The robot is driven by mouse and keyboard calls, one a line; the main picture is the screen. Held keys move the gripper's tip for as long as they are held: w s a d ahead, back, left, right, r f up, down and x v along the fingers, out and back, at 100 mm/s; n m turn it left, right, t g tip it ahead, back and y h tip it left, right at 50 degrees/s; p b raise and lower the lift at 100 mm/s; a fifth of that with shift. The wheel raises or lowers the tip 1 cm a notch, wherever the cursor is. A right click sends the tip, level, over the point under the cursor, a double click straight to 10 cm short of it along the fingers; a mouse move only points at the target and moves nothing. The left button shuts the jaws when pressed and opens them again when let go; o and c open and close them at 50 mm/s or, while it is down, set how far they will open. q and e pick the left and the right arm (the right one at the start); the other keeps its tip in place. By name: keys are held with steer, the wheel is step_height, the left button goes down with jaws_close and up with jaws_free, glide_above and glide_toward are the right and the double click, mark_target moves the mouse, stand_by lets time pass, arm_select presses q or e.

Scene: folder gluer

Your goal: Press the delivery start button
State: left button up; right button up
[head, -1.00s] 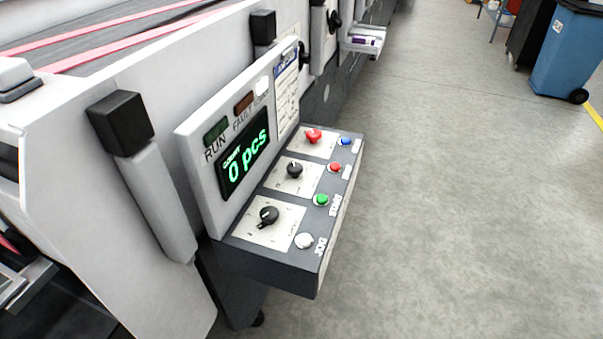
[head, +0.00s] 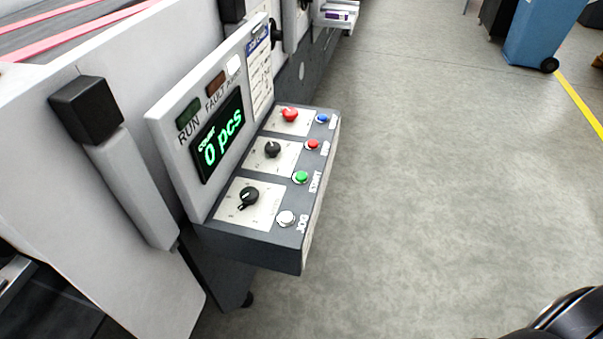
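A control panel (head: 262,240) juts out from the machine in the middle of the head view. On it, a green button (head: 300,177) is labelled START. A white JOG button (head: 286,218) is nearer, and a red button (head: 312,145) and a blue button (head: 322,118) are farther along the same row. The upright display (head: 219,137) reads "0 pcs". Neither gripper can be seen. A dark rounded part, probably of my own arm, shows at the bottom right corner, far from the buttons.
A red mushroom button (head: 290,114) and two black knobs, one here (head: 249,196), sit on the panel's inner side. A blue bin (head: 538,35) stands at the top right. The grey floor (head: 430,190) right of the panel is clear.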

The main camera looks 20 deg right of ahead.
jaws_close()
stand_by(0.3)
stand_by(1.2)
